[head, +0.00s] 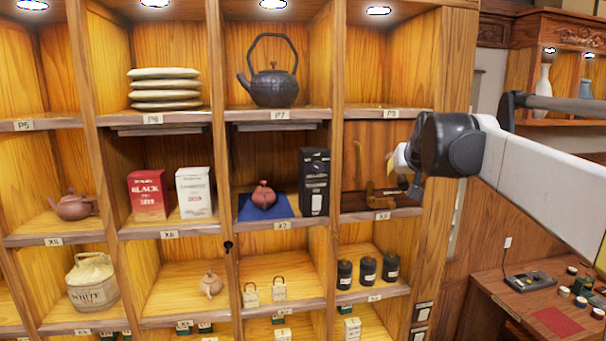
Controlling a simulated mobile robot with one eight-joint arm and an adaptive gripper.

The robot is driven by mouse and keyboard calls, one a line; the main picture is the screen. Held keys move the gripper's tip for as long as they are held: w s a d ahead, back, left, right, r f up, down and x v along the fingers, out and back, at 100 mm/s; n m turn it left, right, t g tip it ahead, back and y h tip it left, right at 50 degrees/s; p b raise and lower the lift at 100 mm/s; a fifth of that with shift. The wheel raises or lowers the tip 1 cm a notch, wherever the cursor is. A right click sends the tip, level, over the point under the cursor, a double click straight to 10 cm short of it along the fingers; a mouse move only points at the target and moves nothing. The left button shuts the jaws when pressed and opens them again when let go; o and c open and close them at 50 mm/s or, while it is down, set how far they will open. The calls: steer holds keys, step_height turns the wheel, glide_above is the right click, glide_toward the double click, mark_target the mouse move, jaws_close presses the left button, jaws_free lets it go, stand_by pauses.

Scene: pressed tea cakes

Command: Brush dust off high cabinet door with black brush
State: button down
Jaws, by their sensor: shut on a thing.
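My gripper (402,167) is in front of the door's right part, seen from behind and side-on. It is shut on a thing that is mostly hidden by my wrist. Small tan and dark parts show at the fingers, and I take this to be the black brush (415,189). I cannot tell whether it touches the door. A golden-brown angled piece (383,200) shows low in front of the door.
Left of the door stand a black box (314,181) and a small red teapot on a blue cloth (266,206). A dark iron kettle (270,84) stands on the shelf above. Black jars (367,270) stand below. A desk (543,296) is at lower right.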

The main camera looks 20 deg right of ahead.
mark_target(403, 182)
steer(key=shift+s+d+r+p, duration=0.6)
steer(key=shift+s+d, duration=0.2)
steer(key=shift+d, duration=2.6)
steer(key=w+a, duration=0.2)
steer(key=a, duration=0.8)
steer(key=shift+w, duration=0.2)
steer(key=shift+s, duration=0.15)
steer(key=shift+s+a+p, duration=0.15)
steer(key=shift+s+a, duration=0.05)
steer(key=shift+s, duration=0.7)
steer(key=shift+s+a+p, duration=0.15)
steer(key=shift+s+a, duration=0.05)
steer(key=shift+s, duration=0.75)
steer(key=shift+s+a+p, duration=0.15)
steer(key=shift+s+a, duration=0.05)
steer(key=shift+s, duration=0.7)
steer(key=shift+s, duration=0.1)
